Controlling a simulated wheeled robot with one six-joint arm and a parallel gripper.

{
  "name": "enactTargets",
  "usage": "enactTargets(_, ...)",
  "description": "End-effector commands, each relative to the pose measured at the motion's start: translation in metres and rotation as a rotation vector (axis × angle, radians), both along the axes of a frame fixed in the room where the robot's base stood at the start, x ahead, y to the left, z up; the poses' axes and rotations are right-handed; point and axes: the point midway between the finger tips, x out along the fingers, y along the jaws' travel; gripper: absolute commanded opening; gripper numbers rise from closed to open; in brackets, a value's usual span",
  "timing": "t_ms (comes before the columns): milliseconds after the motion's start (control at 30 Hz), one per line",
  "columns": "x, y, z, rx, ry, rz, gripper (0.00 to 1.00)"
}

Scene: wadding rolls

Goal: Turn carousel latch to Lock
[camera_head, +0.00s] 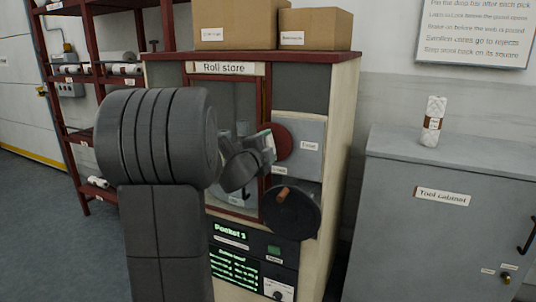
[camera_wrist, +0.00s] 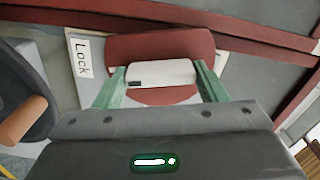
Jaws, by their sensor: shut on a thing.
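The carousel latch has a dark red round plate (camera_head: 284,138) on a grey panel at the upper right of the Roll store front. In the wrist view its red part (camera_wrist: 160,44) shows behind a pale grey block (camera_wrist: 162,72). My gripper (camera_wrist: 160,84) has its two green fingers on either side of this block and is shut on it. A white label reading Lock (camera_wrist: 82,57) is left of the red part in the wrist view. In the head view my gripper (camera_head: 268,145) is at the plate's left edge, and my arm hides part of the cabinet.
A black crank wheel (camera_head: 291,210) with an orange knob is just below the latch. Above a dark window is the Roll store sign (camera_head: 227,68). A display panel (camera_head: 235,255) is below. A grey tool cabinet (camera_head: 440,220) stands right; a red shelf rack (camera_head: 92,60) stands left.

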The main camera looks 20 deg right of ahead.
Motion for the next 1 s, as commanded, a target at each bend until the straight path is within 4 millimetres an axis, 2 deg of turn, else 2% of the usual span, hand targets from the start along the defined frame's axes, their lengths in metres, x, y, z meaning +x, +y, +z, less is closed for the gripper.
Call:
enactTargets(400, -0.0006, -0.0005, -0.0021, 0.143, -0.166, -0.001, 0.43)
enactTargets(1000, -0.0003, -0.0003, -0.0013, 0.171, -0.198, -0.001, 0.43)
